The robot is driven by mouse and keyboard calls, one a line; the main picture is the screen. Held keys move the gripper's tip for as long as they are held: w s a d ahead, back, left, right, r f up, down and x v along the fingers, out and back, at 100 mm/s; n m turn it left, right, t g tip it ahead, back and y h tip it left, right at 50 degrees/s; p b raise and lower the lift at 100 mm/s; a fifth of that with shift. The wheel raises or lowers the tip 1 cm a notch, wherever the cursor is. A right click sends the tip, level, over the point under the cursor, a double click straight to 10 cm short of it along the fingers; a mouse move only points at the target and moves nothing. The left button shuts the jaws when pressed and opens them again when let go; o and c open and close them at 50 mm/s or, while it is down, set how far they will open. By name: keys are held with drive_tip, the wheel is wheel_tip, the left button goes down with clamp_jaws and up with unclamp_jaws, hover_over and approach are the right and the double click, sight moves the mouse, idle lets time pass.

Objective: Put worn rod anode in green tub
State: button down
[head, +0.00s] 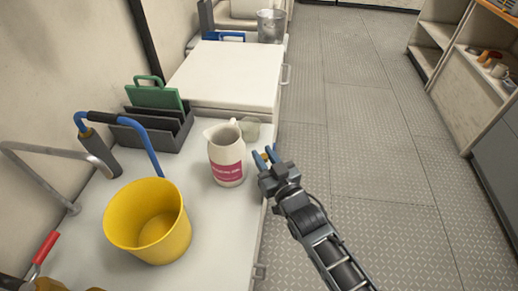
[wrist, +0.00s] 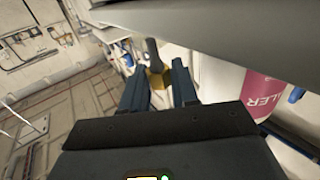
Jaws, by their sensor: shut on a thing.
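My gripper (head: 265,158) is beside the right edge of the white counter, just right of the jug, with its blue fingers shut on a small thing. In the wrist view my gripper (wrist: 159,78) has a grey rod with a brass-yellow end (wrist: 158,76) between its fingers; it looks like the worn rod anode. In the head view only a small yellowish bit of it shows between the fingers. I cannot make out a green tub in either view. A pale greenish rounded thing (head: 250,129) is partly hidden behind the jug; I cannot tell what it is.
A white jug with a pink label (head: 227,160) stands close to my gripper. A yellow bucket (head: 149,222), a blue-handled tool and a dark rack (head: 150,133) holding a green board (head: 152,94) share the counter (head: 205,250). Shelves (head: 470,75) with small items stand right; floor between is clear.

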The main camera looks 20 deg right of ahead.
sight(262, 155)
drive_tip(key=w, duration=0.3)
drive_tip(key=shift+r, duration=0.1)
drive_tip(key=shift+w, duration=0.25)
drive_tip(key=shift+f, duration=0.35)
drive_tip(key=shift+f, duration=0.15)
drive_tip(key=c, duration=0.9)
unclamp_jaws()
drive_tip(key=shift+o, duration=0.2)
